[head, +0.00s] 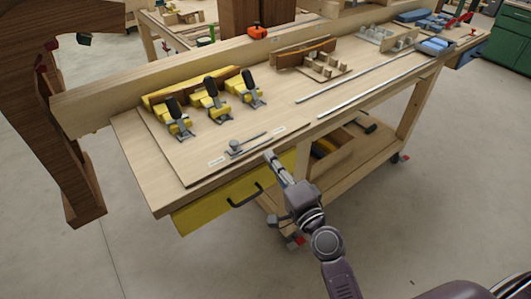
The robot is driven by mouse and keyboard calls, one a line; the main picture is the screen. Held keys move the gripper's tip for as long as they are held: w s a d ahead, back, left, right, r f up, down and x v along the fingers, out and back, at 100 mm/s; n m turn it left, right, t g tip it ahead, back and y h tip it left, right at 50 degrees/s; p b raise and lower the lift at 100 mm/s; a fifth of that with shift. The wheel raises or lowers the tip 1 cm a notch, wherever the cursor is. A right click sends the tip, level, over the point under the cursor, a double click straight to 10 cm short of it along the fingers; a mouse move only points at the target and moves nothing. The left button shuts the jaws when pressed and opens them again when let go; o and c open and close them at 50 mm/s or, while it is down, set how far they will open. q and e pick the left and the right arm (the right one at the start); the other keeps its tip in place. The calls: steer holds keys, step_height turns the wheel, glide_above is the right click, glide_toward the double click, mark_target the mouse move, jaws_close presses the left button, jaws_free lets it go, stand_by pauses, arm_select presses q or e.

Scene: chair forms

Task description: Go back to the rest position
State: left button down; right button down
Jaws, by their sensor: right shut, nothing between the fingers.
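My right gripper (271,157) is shut and empty. It is at the front edge of the wooden workbench (340,115), pointing toward the bench. Whether it touches the bench edge I cannot tell. My right arm comes in from the bottom right. My left gripper is not in view.
Yellow forms with black-handled clamps (212,98) stand on the bench's left part. A small metal latch (236,147) lies in front of them. A yellow drawer (235,195) hangs below. A dark wooden frame (50,110) stands at the left. The floor in front is clear.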

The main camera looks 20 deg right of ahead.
steer(key=shift+s, duration=0.15)
stand_by(0.3)
